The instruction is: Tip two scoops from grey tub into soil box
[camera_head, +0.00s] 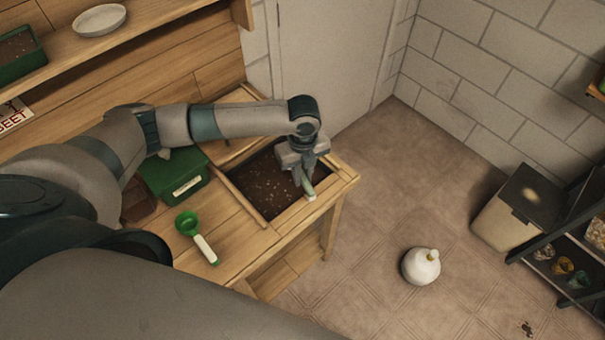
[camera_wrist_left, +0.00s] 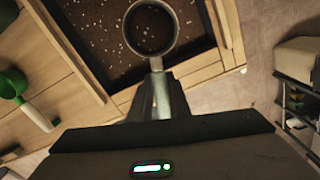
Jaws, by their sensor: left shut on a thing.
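The soil box (camera_head: 240,200) is a wood-edged recess at the bench's end, filled with dark soil with pale specks. My left gripper (camera_head: 305,176) is over its right part, shut on the handle of a scoop (camera_head: 308,188). In the left wrist view the held scoop (camera_wrist_left: 131,45) shows as a round cup with a dark grey rim over the soil. Its inside looks dark with a few specks; I cannot tell its fill or its tilt. I cannot make out the grey tub with certainty. My right gripper is not in view.
A green scoop with a white handle (camera_head: 205,248) lies on the bench left of the box. A green labelled container (camera_head: 176,176) stands behind it. On the floor are a white round jug (camera_head: 421,266) and a pale bin (camera_head: 497,221) with a dark top, beside a dark rack (camera_head: 562,240).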

